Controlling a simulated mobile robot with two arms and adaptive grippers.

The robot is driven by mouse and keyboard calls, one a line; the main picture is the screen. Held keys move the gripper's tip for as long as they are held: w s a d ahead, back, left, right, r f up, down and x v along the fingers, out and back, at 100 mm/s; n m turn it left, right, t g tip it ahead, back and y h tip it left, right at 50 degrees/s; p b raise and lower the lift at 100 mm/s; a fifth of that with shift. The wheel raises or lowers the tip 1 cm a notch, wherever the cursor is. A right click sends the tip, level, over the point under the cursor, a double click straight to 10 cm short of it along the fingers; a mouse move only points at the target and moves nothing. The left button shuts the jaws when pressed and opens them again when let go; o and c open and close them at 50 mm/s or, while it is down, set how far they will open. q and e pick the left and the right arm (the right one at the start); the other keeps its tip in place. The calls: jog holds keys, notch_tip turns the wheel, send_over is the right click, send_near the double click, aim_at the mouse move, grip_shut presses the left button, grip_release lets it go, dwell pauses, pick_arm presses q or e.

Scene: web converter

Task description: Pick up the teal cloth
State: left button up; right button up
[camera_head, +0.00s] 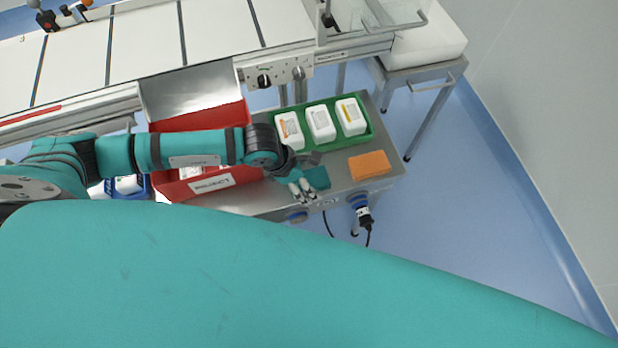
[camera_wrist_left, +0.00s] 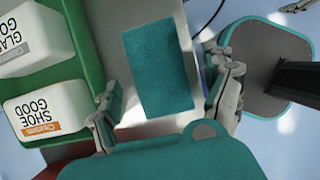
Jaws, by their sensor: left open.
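The teal cloth (camera_head: 317,178) is a small flat rectangle lying on the grey metal table, near its front edge. In the left wrist view the cloth (camera_wrist_left: 158,66) lies in the gap between my two fingers, beyond the fingertips. My left gripper (camera_head: 301,189) is open and empty, just left of the cloth in the head view. In the left wrist view my left gripper (camera_wrist_left: 165,82) has its fingers spread wider than the cloth, one on each side. How high the fingers are above the table is hard to tell.
A green tray (camera_head: 279,110) with three white containers stands behind the cloth. An orange block or cloth (camera_head: 369,165) lies to its right. A red reject bin (camera_head: 210,185) stands left, under my left arm. A white conveyor (camera_head: 145,40) runs behind. Bare table separates cloth and orange piece.

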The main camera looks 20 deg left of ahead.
pick_arm(q)
jog(key=c, duration=1.1)
jog(key=shift+r, duration=0.1)
notch_tip(320, 180, up, 10)
jog(key=b, duration=0.1)
